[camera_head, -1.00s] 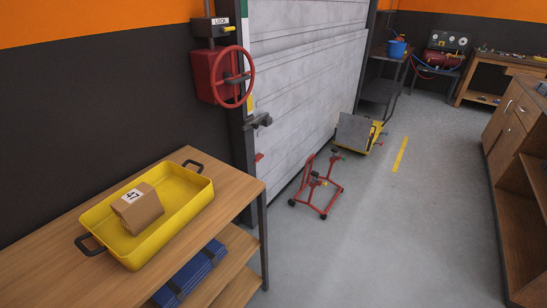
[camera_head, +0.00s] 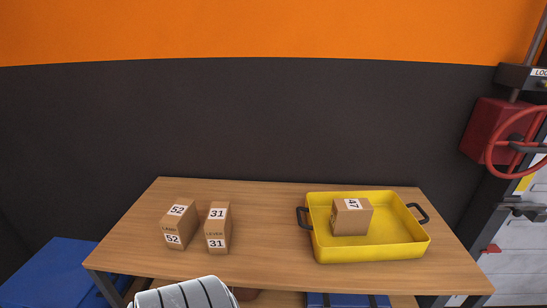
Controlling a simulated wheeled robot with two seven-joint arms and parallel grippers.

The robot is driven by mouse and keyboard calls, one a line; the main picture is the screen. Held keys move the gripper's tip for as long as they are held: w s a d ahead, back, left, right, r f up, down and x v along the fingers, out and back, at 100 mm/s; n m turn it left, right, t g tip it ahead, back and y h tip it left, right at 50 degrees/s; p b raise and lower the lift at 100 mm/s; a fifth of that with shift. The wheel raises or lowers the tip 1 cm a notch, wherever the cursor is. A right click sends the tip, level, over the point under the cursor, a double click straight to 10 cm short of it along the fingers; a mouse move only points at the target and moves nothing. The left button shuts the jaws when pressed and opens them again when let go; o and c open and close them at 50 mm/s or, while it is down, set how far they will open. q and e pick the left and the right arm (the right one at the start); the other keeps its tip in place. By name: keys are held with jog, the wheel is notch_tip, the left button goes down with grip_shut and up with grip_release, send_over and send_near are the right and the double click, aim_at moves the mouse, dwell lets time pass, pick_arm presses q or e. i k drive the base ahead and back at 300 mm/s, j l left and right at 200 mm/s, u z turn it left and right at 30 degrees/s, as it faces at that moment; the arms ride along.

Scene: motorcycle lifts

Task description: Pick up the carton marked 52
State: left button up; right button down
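The carton marked 52 (camera_head: 179,224) stands on the left part of the wooden table (camera_head: 270,265). It is a small brown box with white 52 labels on its top and front. A similar, narrower carton marked 31 (camera_head: 217,228) stands just to its right, with a small gap between them. A carton marked 47 (camera_head: 351,217) sits inside the yellow tray (camera_head: 370,252) on the right part of the table. Neither of my grippers shows in the view.
A striped grey-white object (camera_head: 185,294) shows at the bottom edge, in front of the table. A blue object (camera_head: 50,275) stands at the lower left, beside the table. A red handwheel (camera_head: 515,142) is on the right. The table's middle is clear.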

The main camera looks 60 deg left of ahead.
aim_at(179, 224)
jog(key=u, duration=2.7)
